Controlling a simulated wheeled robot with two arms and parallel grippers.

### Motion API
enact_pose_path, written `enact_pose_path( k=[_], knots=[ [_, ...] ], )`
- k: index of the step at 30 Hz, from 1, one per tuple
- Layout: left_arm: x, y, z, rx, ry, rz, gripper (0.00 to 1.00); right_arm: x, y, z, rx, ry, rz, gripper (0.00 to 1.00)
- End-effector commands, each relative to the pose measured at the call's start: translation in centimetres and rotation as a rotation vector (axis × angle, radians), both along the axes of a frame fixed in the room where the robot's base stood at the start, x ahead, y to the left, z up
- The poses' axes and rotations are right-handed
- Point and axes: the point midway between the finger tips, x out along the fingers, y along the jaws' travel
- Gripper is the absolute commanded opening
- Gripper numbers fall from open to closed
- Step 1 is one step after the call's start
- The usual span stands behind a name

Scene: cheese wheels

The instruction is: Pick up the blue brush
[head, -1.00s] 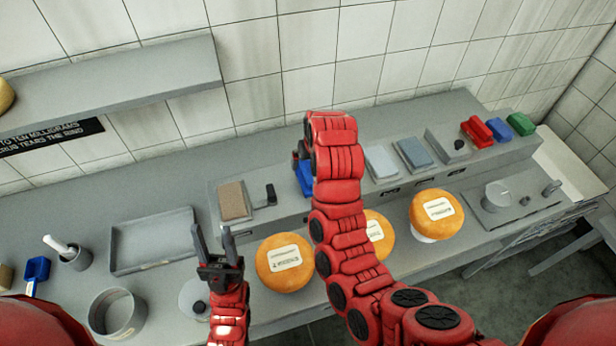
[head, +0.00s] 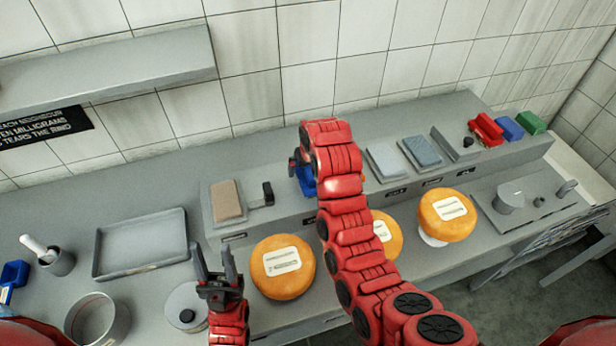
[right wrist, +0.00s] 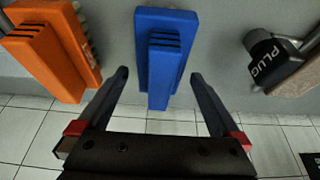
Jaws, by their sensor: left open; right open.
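The blue brush (right wrist: 165,55) is a blue block with a raised, ridged middle, in the centre of the right wrist view. My right gripper (right wrist: 160,76) is open, with its two fingers apart on either side of the brush's near end. Contact cannot be told. In the head view, part of the blue brush (head: 305,181) shows on the raised grey shelf, left of my right arm. That arm hides most of the right gripper (head: 295,165) there. My left gripper (head: 216,262) is open and empty, pointing up over the counter, left of a cheese wheel.
An orange brush (right wrist: 50,48) lies left of the blue one; a dark item marked PLUG (right wrist: 265,62) is at right. Cheese wheels (head: 283,266) (head: 447,214) stand along the counter front. A tray (head: 140,243) is at left. Another blue item (head: 509,128) is far right.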

Motion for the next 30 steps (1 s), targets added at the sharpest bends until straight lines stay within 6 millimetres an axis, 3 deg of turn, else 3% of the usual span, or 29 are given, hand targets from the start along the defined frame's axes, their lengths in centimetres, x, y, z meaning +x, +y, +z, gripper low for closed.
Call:
enact_pose_path(
  k=[4, 11, 27, 30],
  knots=[
    [0.0, 0.0, -0.2, 0.000, 0.000, 0.000, 0.47, 0.7, 0.2, -1.9, 0.000, 0.002, -0.001, 1.00],
    [0.0, 0.0, -0.2, 0.000, 0.000, 0.000, 0.47, 0.8, 0.3, -2.1, 0.000, 0.000, 0.000, 1.00],
    [0.0, 0.0, -0.2, 0.000, 0.000, 0.000, 0.47, 0.8, 0.3, -2.1, 0.000, -0.001, 0.000, 0.05],
    [0.0, 0.0, -0.2, 0.000, 0.000, 0.000, 0.47, 0.8, 0.3, -2.0, 0.000, -0.001, 0.000, 0.05]
  ],
)
